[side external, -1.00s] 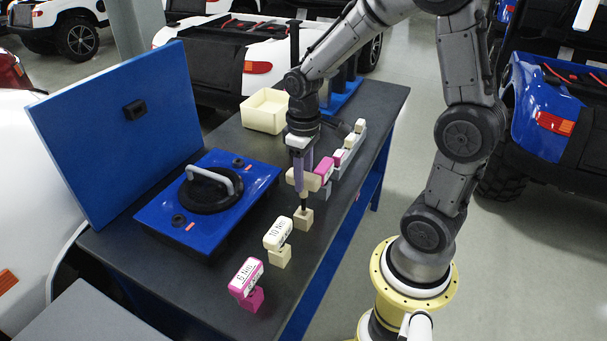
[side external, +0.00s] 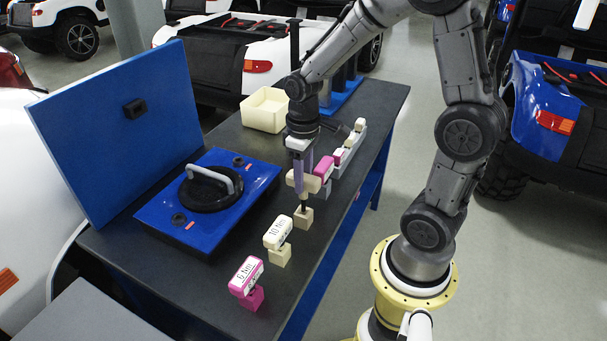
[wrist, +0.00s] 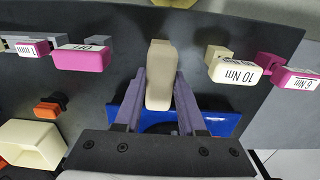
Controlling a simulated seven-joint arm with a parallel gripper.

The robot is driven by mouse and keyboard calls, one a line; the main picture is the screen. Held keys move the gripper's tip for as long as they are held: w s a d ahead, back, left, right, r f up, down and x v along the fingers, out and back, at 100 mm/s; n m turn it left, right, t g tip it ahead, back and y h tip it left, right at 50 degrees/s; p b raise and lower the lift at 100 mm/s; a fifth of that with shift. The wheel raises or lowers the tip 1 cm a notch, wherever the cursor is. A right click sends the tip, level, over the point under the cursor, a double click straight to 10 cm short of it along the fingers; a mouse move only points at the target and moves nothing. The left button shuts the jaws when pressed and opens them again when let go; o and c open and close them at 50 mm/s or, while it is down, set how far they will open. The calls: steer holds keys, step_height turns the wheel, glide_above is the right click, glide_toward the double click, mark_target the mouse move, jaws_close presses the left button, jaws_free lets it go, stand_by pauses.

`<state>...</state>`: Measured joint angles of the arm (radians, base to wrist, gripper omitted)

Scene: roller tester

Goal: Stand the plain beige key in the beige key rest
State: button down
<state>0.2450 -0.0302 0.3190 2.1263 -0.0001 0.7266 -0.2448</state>
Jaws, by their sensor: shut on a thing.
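The plain beige key (side external: 296,182) has a blocky handle and a dark shaft pointing down. My gripper (side external: 304,176) is shut on its handle, with a purple finger on each side. The beige key rest (side external: 303,219) is a small block on the bench directly under the key. The shaft's lower end meets the top of the rest; how deep it sits in it I cannot tell. In the wrist view the key's handle (wrist: 160,75) lies between the fingers (wrist: 160,98) and hides the rest.
A cream key marked 10 Nm (side external: 278,234) and a magenta key marked 6 Nm (side external: 246,274) stand in rests in front. Another magenta key (side external: 323,167) stands close behind my gripper. A blue panel with a handle (side external: 212,205) lies to the left; a cream bin (side external: 266,112) stands behind.

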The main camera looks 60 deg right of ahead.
mark_target(303, 197)
steer(key=shift+f, duration=0.25)
steer(key=shift+f, duration=0.35)
steer(key=shift+f, duration=0.35)
steer(key=shift+f, duration=0.35)
steer(key=shift+f, duration=0.8)
steer(key=shift+c, duration=2.1)
jaws_free()
